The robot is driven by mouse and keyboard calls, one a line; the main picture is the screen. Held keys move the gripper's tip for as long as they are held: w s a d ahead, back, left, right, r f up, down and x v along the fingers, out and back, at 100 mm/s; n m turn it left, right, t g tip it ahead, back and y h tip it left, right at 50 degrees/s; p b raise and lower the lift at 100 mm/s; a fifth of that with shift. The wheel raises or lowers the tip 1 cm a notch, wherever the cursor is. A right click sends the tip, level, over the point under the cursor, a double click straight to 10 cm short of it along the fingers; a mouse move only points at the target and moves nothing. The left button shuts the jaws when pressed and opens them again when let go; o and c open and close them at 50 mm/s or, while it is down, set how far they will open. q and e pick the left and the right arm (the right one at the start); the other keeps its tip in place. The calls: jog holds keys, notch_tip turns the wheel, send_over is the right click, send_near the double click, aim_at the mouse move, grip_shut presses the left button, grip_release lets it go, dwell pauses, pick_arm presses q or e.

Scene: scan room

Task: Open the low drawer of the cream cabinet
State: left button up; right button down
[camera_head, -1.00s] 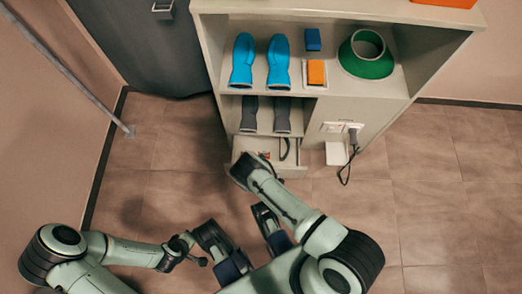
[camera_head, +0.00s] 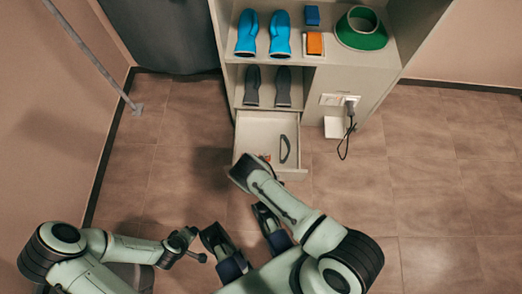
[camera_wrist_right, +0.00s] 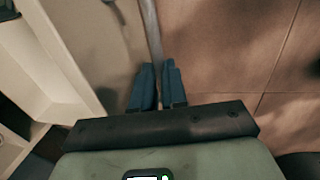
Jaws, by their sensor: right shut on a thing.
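The cream cabinet (camera_head: 352,88) stands ahead in the head view. Its low drawer (camera_head: 262,124) is out, and its inside shows: a dark curved item (camera_head: 285,150) and a small red thing (camera_head: 265,157) lie in it. My right arm reaches the drawer's front left corner; its wrist hides the gripper there. In the wrist view my right gripper (camera_wrist_right: 159,66) is shut on a narrow grey bar (camera_wrist_right: 151,30), seemingly the drawer's handle, beside the pale drawer front. My left gripper (camera_head: 236,220) is open and empty, low in the head view, clear of the cabinet.
Blue boots (camera_head: 280,35), an orange-topped box (camera_head: 315,43) and a green ring (camera_head: 361,30) stand on the upper shelf. Dark grey shoes (camera_head: 283,88) stand below. A socket with a cable (camera_head: 350,125) is right of the drawer. A pole (camera_head: 95,58) is at left. Floor (camera_head: 430,190) at right is clear.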

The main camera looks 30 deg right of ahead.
pick_arm(q)
jog(key=shift+s+a, duration=0.1)
jog(key=shift+s, duration=0.15)
pick_arm(e)
jog(key=shift+s+a, duration=0.1)
jog(key=shift+s, duration=0.1)
jog(key=c, duration=1.2)
grip_release()
jog(key=shift+o, duration=0.2)
pick_arm(q)
jog(key=s+d+r+g+h+p, duration=0.1)
jog(key=s+d+r+p, duration=0.2)
jog(key=s+r+p, duration=0.2)
jog(key=shift+s+d+r+m+g, duration=0.2)
jog(key=shift+d+r+m+g, duration=0.15)
jog(key=shift+r, duration=0.4)
pick_arm(e)
notch_tip(320, 180, up, 13)
jog(key=s+a, duration=0.1)
jog(key=s, duration=0.1)
jog(key=shift+a, duration=0.15)
